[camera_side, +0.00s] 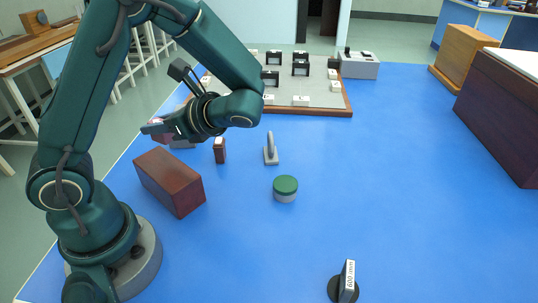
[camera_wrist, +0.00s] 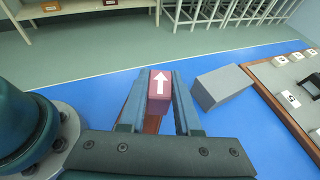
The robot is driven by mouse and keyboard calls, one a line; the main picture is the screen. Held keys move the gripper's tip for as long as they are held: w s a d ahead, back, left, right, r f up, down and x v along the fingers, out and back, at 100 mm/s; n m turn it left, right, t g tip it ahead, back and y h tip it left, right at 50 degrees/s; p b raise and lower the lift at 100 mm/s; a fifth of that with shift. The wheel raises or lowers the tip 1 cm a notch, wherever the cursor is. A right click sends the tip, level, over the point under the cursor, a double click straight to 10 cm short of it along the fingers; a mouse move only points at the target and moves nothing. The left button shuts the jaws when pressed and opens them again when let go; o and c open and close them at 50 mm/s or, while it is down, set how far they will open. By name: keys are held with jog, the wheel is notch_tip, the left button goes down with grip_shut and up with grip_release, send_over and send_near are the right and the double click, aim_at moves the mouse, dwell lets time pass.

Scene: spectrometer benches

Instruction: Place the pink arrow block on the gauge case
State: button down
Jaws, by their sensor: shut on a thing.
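The pink arrow block (camera_wrist: 160,88) has a white arrow on its top and sits between my two fingers in the wrist view. My gripper (camera_wrist: 157,76) is shut on it. In the side view my gripper (camera_side: 152,128) is at the far left edge of the blue table, with part of the pink block (camera_side: 162,138) showing below it. I cannot tell if the block touches the table. A dark red-brown box (camera_side: 170,182), possibly the gauge case, lies nearer my base. A plain grey box (camera_wrist: 221,86) lies right of my fingers in the wrist view.
A small brown block (camera_side: 220,151), a grey upright piece (camera_side: 270,153) and a green-lidded jar (camera_side: 285,189) stand on the blue table (camera_side: 400,180). A board with optical mounts (camera_side: 315,100) is at the back. A dark 600 nm piece (camera_side: 345,285) stands in front. The right-middle is clear.

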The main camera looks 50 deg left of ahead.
aim_at(171, 141)
jog(key=shift+w+f, duration=0.1)
jog(key=shift+f, duration=2)
jog(key=shift+f, duration=0.15)
jog(key=c, duration=0.6)
grip_release()
